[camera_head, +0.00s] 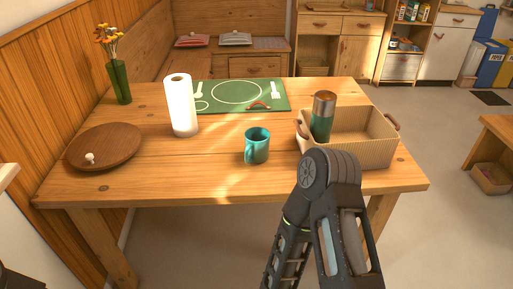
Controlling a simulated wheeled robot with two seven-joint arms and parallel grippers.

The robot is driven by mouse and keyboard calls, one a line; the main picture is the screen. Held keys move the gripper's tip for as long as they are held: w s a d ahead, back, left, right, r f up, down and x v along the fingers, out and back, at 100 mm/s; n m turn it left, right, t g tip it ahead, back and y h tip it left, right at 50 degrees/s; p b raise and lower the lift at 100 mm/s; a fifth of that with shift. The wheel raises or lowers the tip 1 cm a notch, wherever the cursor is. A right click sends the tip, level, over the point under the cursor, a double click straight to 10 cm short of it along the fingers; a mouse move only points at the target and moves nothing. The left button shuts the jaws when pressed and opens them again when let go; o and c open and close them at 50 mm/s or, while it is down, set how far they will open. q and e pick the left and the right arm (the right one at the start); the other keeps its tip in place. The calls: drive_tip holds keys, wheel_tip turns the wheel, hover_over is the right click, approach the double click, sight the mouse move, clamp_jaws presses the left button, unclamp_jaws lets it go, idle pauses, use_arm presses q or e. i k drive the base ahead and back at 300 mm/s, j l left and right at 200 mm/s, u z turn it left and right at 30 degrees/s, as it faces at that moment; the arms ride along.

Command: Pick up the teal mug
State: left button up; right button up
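The teal mug (259,147) stands upright on the wooden table, right of the middle and fairly near the front edge. Its handle is on the left side, turned partly towards me. Nothing holds it. An arm of mine rises from the bottom of the view, its rounded joint in front of the table's front edge, to the right of and nearer than the mug. No fingertips of either gripper show in the view.
A wooden plate (104,147) and flower vase (120,81) stand farther left.

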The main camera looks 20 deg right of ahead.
sight(256, 139)
drive_tip(key=z, duration=2.5)
drive_tip(key=j, duration=0.5)
drive_tip(key=k+j, duration=0.15)
drive_tip(key=j, duration=0.85)
drive_tip(key=k, duration=0.1)
